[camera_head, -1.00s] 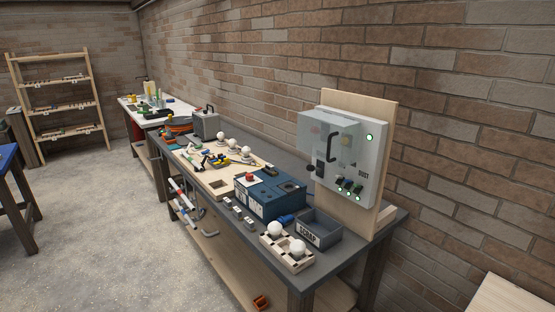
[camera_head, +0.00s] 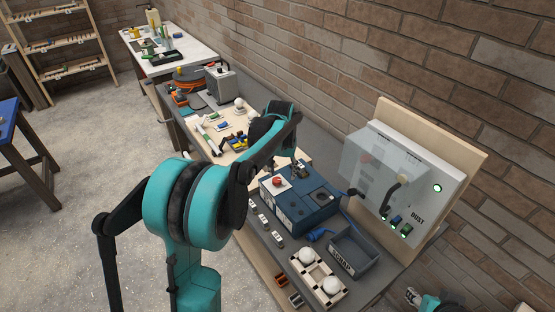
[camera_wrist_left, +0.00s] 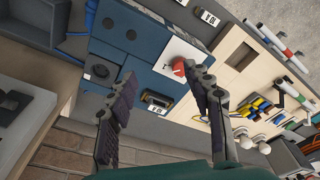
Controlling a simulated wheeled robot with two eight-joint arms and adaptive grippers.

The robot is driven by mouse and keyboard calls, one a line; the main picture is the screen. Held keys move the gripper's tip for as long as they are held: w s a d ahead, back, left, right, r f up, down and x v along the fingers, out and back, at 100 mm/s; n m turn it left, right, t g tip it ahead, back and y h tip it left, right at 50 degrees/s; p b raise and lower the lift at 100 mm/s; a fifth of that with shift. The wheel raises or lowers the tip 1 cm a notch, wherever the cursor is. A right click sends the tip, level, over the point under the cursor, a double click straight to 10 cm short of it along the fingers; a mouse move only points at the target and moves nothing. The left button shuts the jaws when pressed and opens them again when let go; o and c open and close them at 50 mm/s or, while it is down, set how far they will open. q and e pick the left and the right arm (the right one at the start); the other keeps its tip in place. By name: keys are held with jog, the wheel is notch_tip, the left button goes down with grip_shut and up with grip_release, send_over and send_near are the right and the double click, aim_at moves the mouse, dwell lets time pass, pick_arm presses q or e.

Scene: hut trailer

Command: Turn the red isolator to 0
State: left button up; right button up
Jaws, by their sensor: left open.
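The red isolator (camera_head: 278,182) is a small red knob on a white plate, on top of a blue box (camera_head: 318,216) on the bench. In the left wrist view the red isolator (camera_wrist_left: 179,67) shows close beside the tip of the right-hand finger; I cannot tell whether they touch. My left gripper (camera_wrist_left: 159,74) is open, its two black fingers spread above the blue box, with nothing between them. In the head view my left arm reaches over the bench and hides part of it. My right gripper (camera_head: 413,297) shows only in part at the bottom edge. The knob's pointer setting is too small to read.
A grey scrap bin (camera_head: 352,257), a holder with white bulbs (camera_head: 318,283) and a blue plug (camera_head: 321,235) stand near the box. The panel marked DUST (camera_head: 419,180), with a clear cover, rises at the right against the brick wall.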

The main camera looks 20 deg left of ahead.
pick_arm(q)
jog(key=g+p, duration=0.2)
jog(key=p, duration=0.2)
send_over(277, 179)
jog(key=shift+s+f+n, duration=0.1)
jog(key=shift+f+n, duration=0.2)
jog(key=shift+f, duration=0.85)
notch_tip(277, 179, down, 8)
jog(key=shift+r, duration=0.2)
pick_arm(e)
notch_tip(277, 179, up, 6)
jog(key=shift+f, duration=0.1)
pick_arm(q)
jog(key=c, duration=1.2)
